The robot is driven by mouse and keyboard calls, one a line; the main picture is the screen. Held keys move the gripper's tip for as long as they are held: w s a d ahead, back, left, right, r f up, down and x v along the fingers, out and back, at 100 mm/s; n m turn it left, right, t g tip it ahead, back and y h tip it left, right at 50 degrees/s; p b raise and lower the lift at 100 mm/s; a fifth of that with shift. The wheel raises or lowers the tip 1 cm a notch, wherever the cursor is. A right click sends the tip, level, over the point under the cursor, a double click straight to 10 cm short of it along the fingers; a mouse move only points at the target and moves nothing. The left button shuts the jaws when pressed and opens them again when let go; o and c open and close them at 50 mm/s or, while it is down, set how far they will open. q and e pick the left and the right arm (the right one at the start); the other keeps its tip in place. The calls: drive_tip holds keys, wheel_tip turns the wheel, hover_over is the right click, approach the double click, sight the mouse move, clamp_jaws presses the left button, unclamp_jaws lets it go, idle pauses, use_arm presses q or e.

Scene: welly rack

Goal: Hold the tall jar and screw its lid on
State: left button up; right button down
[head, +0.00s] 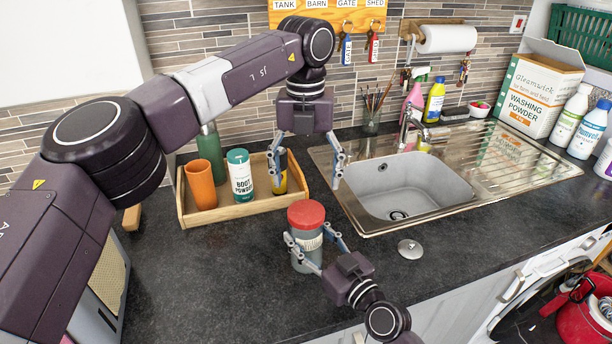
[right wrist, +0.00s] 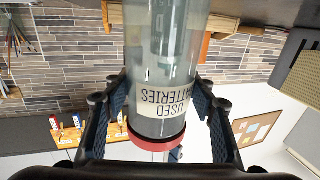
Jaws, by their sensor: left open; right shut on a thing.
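The tall jar (head: 303,262) is clear grey with a white label and stands upright at the front of the dark worktop. Its label reads "USED BATTERIES" in the right wrist view (right wrist: 160,100). The red lid (head: 306,213) sits on top of the jar; I cannot tell how tight it is. My right gripper (head: 308,238) is shut on the jar's body below the lid, one finger on each side. My left gripper (head: 308,168) is open and empty, pointing down behind and above the lid, apart from it. The jar's base is partly hidden by the right fingers.
A wooden tray (head: 229,213) holding an orange cup (head: 201,186), a boot powder tub (head: 240,177) and bottles stands behind left. A steel sink (head: 398,190) lies behind right. A small metal sink plug (head: 410,249) lies right of the jar. The worktop left of the jar is clear.

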sight(306, 211)
use_arm(q)
wheel_tip(306, 211, down, 8)
drive_tip(key=shift+f, duration=0.1)
idle(0.6)
drive_tip(key=c, duration=1.2)
drive_tip(key=m, duration=0.6)
drive_tip(key=shift+m, duration=0.3)
drive_tip(key=shift+c, duration=0.2)
drive_tip(key=m, duration=0.5)
drive_tip(key=o, duration=1.4)
